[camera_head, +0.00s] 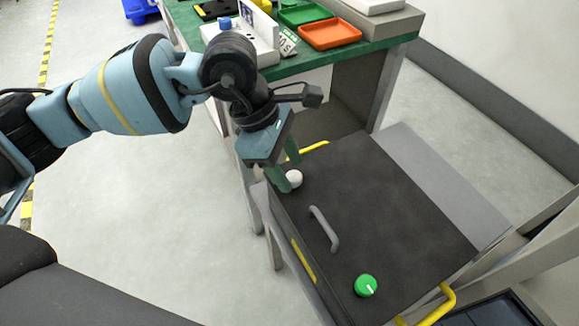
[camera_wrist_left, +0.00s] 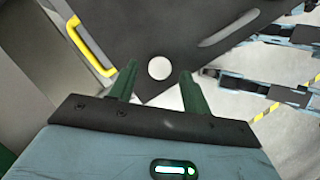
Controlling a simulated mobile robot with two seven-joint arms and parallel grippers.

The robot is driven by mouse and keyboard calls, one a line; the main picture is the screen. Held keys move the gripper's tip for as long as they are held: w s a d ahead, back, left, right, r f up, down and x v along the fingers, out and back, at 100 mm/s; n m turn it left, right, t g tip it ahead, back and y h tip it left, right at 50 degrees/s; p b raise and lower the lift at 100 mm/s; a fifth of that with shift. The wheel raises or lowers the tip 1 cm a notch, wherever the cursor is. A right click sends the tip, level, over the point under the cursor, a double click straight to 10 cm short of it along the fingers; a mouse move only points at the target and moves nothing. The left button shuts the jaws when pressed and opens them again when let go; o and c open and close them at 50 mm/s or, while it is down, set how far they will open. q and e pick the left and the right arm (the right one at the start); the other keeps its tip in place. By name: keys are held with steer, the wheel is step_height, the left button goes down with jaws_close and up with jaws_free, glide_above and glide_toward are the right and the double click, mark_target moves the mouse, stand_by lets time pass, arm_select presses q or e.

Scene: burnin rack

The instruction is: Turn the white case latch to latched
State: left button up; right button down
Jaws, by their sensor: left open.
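The white case latch (camera_head: 294,178) is a small round knob near the left corner of the dark case lid (camera_head: 380,205). It also shows in the left wrist view as a plain white disc (camera_wrist_left: 159,68). I cannot make out a pointer mark on it. My left gripper (camera_head: 286,170) is open, pointing down over that corner. In the left wrist view its two green fingers (camera_wrist_left: 160,82) stand on either side of the white latch, with a gap on each side. In the head view one finger partly covers the latch. My right gripper is not in view.
A green knob (camera_head: 366,286) with a white mark and a grey handle (camera_head: 324,229) are on the same lid. Yellow handles (camera_head: 308,150) sit at its edges. A green-topped bench (camera_head: 385,45) with an orange tray (camera_head: 331,34) stands behind. Open floor lies left.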

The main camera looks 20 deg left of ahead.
arm_select(q)
steer(key=shift+d+f, duration=0.25)
steer(key=shift+f, duration=0.35)
steer(key=c, duration=1)
